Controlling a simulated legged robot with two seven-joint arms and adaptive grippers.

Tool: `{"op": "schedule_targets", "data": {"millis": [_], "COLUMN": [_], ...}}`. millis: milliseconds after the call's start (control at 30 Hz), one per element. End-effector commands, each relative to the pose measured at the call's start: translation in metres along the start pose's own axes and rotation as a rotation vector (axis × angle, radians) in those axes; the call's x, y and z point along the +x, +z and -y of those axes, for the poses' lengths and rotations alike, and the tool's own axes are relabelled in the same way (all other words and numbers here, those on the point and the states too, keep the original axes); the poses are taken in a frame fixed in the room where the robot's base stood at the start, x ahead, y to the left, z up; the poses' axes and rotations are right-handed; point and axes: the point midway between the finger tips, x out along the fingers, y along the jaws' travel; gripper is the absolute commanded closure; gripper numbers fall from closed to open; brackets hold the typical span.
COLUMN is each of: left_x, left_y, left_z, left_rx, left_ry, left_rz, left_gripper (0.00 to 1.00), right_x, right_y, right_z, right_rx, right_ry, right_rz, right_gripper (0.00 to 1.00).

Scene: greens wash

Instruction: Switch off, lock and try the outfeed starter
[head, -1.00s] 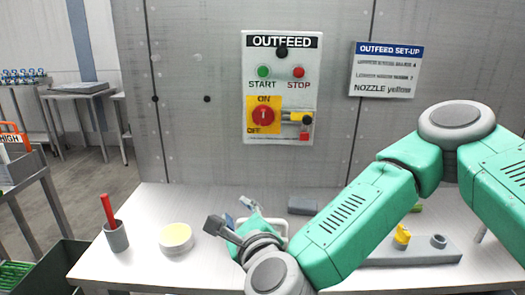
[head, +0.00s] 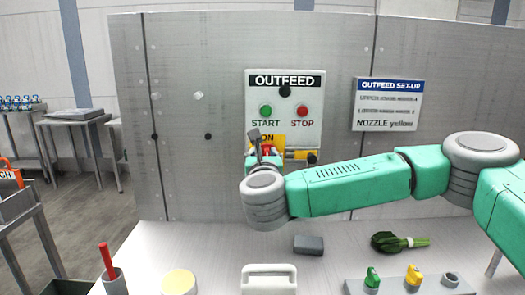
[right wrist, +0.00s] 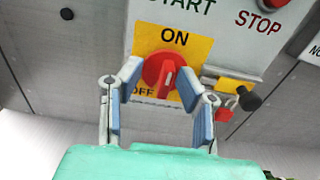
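The OUTFEED starter box (head: 314,93) is on the grey wall panel, with a green START button (head: 265,110) and a red STOP button (head: 303,110). Below them, the red rotary switch (right wrist: 158,68) sits on a yellow plate marked ON and OFF. Its handle looks roughly upright, toward ON. My right gripper (head: 264,143) is in front of the switch and partly hides it in the head view. In the right wrist view its open fingers (right wrist: 168,90) stand either side of the switch; contact is unclear. My left gripper is out of view.
On the bench are a grey block (head: 308,244), a white-handled item (head: 269,279), leafy greens (head: 392,242), a holder with green (head: 372,278) and yellow (head: 413,275) nozzles, a pale yellow disc (head: 179,281) and a cup with a red stick (head: 107,262). A set-up sign (head: 388,104) hangs right.

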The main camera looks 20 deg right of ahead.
Motion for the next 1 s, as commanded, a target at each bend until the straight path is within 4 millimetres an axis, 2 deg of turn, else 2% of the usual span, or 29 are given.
{"op": "schedule_targets", "data": {"millis": [100,200,500,533,600,633,1000], "left_x": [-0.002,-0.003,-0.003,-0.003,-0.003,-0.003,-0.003], "left_y": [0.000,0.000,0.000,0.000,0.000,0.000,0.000], "left_z": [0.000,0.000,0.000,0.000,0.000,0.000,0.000], "left_rx": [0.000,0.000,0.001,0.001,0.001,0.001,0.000], "left_ry": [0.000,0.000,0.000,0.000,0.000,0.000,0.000], "left_rz": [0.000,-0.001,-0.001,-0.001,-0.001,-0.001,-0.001], "left_gripper": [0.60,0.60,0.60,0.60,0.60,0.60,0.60], "right_x": [0.015,0.021,0.023,0.023,0.022,0.022,0.022], "right_y": [-0.001,-0.001,-0.001,-0.001,-0.001,0.000,0.001], "right_z": [0.003,0.003,-0.001,-0.001,-0.002,-0.002,-0.002], "right_rx": [0.001,0.002,-0.002,-0.003,-0.003,-0.003,-0.024], "right_ry": [-0.003,-0.001,-0.001,0.000,0.000,0.000,0.004], "right_rz": [-0.002,-0.003,-0.001,-0.001,-0.001,-0.001,0.001], "right_gripper": [0.68,0.68,0.68,0.72,0.96,1.00,1.00]}}
